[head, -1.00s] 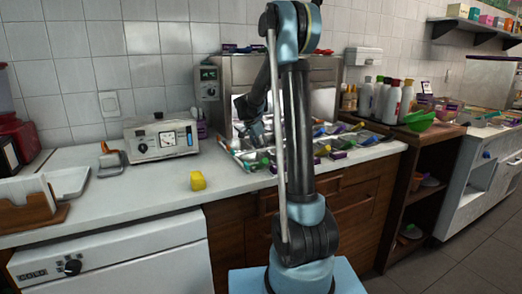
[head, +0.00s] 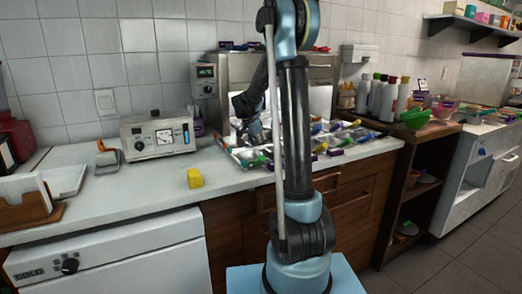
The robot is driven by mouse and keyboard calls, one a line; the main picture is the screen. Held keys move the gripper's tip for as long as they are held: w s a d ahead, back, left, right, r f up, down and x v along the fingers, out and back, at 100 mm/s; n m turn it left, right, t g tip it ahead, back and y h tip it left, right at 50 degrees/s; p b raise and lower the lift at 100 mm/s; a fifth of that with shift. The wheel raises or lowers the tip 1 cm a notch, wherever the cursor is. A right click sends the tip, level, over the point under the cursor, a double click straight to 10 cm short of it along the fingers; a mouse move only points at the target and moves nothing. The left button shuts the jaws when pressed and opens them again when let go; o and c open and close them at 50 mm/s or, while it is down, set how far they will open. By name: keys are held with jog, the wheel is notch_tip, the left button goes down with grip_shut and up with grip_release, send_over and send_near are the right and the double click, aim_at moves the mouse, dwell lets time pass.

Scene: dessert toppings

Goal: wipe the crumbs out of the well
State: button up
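My gripper (head: 252,133) is over the left part of the topping wells, partly hidden behind my own arm. It is too small and dark to tell whether its fingers are open or shut. The topping wells (head: 247,158) form a metal tray unit on the counter, with several colored scoops or handles and small purple labels. Crumbs cannot be made out at this size. A yellow block (head: 195,178), perhaps a sponge, lies on the white counter to the left of the wells, apart from my gripper.
A grey device with a dial (head: 157,135) stands at the back left of the counter (head: 120,202). Several bottles (head: 388,98) and a green bowl (head: 416,118) stand to the right of the wells. The counter around the yellow block is clear.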

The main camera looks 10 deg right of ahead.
jog(key=shift+w+a, duration=0.2)
jog(key=shift+w, duration=0.4)
jog(key=shift+w+a, duration=0.15)
jog(key=shift+w, duration=0.4)
jog(key=shift+s+d+f, duration=0.1)
jog(key=shift+s+d, duration=1.4)
jog(key=shift+s, duration=0.3)
jog(key=shift+w+a+r, duration=0.15)
jog(key=shift+w+a, duration=0.05)
jog(key=shift+w, duration=0.9)
jog(key=shift+w+a+r, duration=0.1)
jog(key=shift+w+a, duration=0.1)
jog(key=shift+w, duration=0.85)
jog(key=shift+s+d+f, duration=0.1)
jog(key=shift+s+d, duration=0.2)
jog(key=shift+s, duration=0.45)
jog(key=shift+c, duration=0.6)
jog(key=shift+s+d, duration=0.2)
jog(key=shift+s, duration=0.5)
jog(key=shift+s+d, duration=0.2)
jog(key=shift+s, duration=0.45)
jog(key=shift+w+a, duration=0.25)
jog(key=shift+a, duration=0.05)
jog(key=shift+c, duration=1.3)
jog(key=shift+w+a, duration=0.55)
jog(key=shift+a, duration=0.1)
jog(key=shift+r, duration=0.2)
notch_tip(320, 180, up, 13)
